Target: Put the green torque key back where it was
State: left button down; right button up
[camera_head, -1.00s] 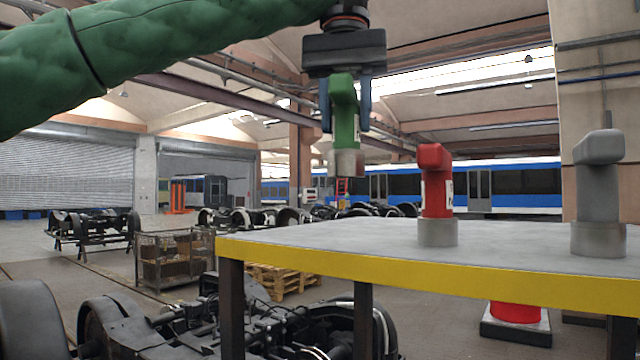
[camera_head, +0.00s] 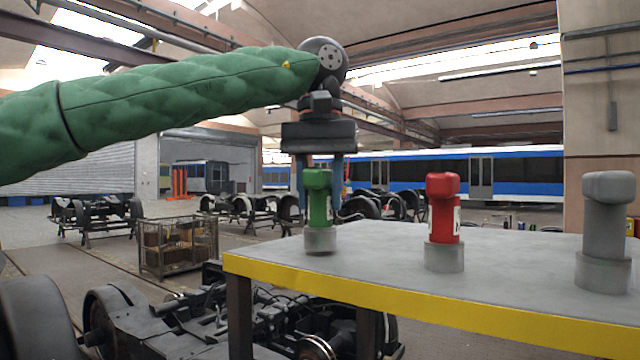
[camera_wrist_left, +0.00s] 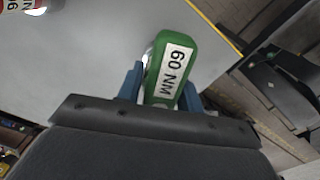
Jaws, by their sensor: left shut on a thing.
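The green torque key (camera_head: 318,205) has a grey metal base and is upright at the left end of the table (camera_head: 400,262). My left gripper (camera_head: 322,180) is above it, shut on its green upper part with blue fingers on both sides. In the left wrist view the green key (camera_wrist_left: 172,72) shows a white "60 NM" label between the fingers. The key's base appears at the tabletop; I cannot tell whether it touches. The red key (camera_head: 443,208) and a grey key (camera_head: 606,230) stand upright to its right. My right gripper is not in view.
The table has a yellow front edge (camera_head: 400,307). Clear tabletop lies between the keys. A wire crate (camera_head: 178,247) is on the floor farther back.

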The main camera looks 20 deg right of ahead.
pick_arm(q)
jog(key=shift+d+f, duration=0.1)
jog(key=shift+f, duration=0.1)
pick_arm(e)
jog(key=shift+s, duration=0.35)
pick_arm(q)
jog(key=shift+f, duration=0.2)
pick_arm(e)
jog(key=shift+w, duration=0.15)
pick_arm(q)
jog(key=c, duration=0.9)
grip_release()
jog(key=shift+r, duration=0.1)
